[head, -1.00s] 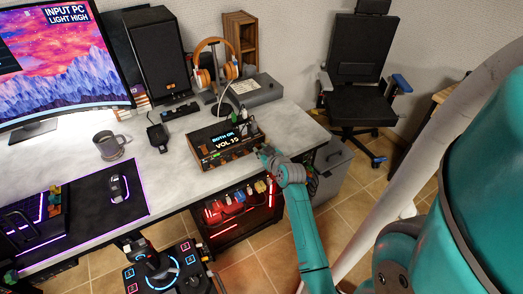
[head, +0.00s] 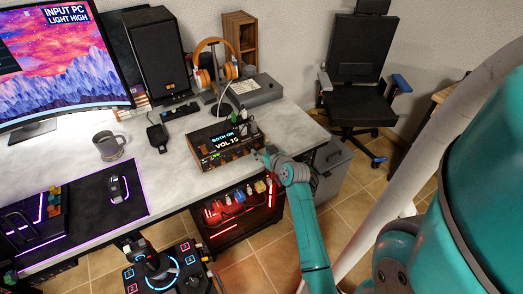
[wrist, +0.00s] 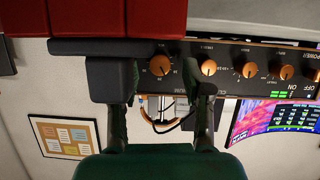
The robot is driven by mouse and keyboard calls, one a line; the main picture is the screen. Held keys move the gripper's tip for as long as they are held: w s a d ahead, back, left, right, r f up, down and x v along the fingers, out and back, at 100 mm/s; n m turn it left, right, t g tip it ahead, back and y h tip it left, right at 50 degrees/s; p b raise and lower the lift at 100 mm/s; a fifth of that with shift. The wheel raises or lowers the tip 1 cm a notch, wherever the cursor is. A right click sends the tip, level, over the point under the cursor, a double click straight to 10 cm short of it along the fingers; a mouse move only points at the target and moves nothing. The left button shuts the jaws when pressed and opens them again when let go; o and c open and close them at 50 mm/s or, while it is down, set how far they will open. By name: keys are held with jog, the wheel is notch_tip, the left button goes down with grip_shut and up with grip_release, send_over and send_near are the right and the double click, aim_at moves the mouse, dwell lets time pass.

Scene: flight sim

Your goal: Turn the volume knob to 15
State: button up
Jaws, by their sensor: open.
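The audio box (head: 224,146) stands at the desk's front right edge, with a lit display (head: 223,142) reading "BOTH ON" and what looks like "VOL 15"; the last digit is small. Its front panel, upside down in the wrist view, carries a row of orange knobs. The leftmost knob (wrist: 160,66) lies between the fingers of my gripper (wrist: 168,88) in that view; a second knob (wrist: 208,67) is beside the right finger. I cannot read which knob is volume or tell contact. My gripper (head: 262,155) is open at the box's right front corner.
A headphone stand (head: 214,75) and a grey device (head: 255,90) are behind the box. A lit rack (head: 240,210) with coloured items is below the desk edge, and a joystick (head: 155,262) is in front.

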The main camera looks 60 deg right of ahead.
jog(key=v, duration=1.1)
jog(key=shift+s, duration=0.15)
jog(key=shift+a+r, duration=0.15)
jog(key=s+a+f+n+y, duration=0.1)
jog(key=s+a+f, duration=0.15)
jog(key=a, duration=0.85)
jog(key=s+a+f+y, duration=0.1)
jog(key=s+a+f, duration=0.15)
jog(key=a, duration=0.85)
jog(key=s+a+r+n+t+y, duration=0.1)
jog(key=s+a+r, duration=0.3)
jog(key=s+a, duration=0.4)
jog(key=s+a+r+n+t+y, duration=0.2)
jog(key=s+a+r+n+y, duration=0.1)
jog(key=s+a, duration=0.4)
notch_tip(320, 180, up, 2)
jog(key=shift+s+a+r+n+y, duration=0.1)
jog(key=shift+s+a+n+y, duration=0.3)
jog(key=shift+y, duration=0.3)
